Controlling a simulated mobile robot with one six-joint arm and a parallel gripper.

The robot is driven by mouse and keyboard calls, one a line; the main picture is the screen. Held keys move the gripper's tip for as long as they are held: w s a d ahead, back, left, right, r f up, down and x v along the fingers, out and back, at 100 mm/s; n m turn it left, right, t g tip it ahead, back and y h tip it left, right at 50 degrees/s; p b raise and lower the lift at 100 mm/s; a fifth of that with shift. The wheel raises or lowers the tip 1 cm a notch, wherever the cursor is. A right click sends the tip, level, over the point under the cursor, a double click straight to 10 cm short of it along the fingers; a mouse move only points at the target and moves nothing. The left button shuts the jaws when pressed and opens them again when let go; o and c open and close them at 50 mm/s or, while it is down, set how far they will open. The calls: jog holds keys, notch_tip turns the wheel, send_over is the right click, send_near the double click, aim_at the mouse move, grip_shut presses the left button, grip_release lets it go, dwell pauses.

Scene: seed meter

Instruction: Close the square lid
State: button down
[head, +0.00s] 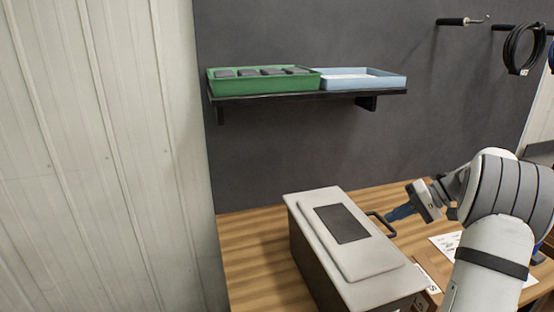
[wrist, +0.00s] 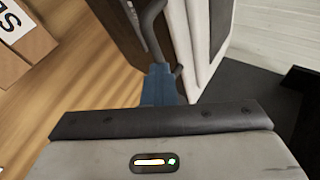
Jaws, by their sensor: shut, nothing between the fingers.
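The square lid (head: 378,262) is light grey with a raised middle and a dark rectangular panel (head: 342,224). It lies flat over a dark box (head: 314,268) on the bench, with no clear gap visible between them. A dark looped handle (head: 383,224) sticks out from the box's right side. My gripper (head: 392,215) has blue fingers, shut and empty, with the tips close to the handle. In the wrist view the fingers (wrist: 160,75) are beside the handle (wrist: 152,28); whether they touch it I cannot tell. The lid's pale edge (wrist: 180,42) also shows there.
The wooden bench (head: 254,250) has free room left of the box. A paper sheet (head: 445,243) and a cardboard piece (head: 432,268) lie to its right. Above, a wall shelf (head: 300,95) holds a green tray (head: 265,86) and a blue tray (head: 390,83). Tools hang at the upper right.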

jog(key=shift+s+a+f, duration=0.1)
jog(key=shift+s+f, duration=0.05)
jog(key=shift+f, duration=0.25)
jog(key=w+p+v, duration=0.1)
jog(key=v, duration=1.2)
jog(key=shift+w+d, duration=0.2)
jog(key=shift+w, duration=0.1)
jog(key=shift+f, duration=0.2)
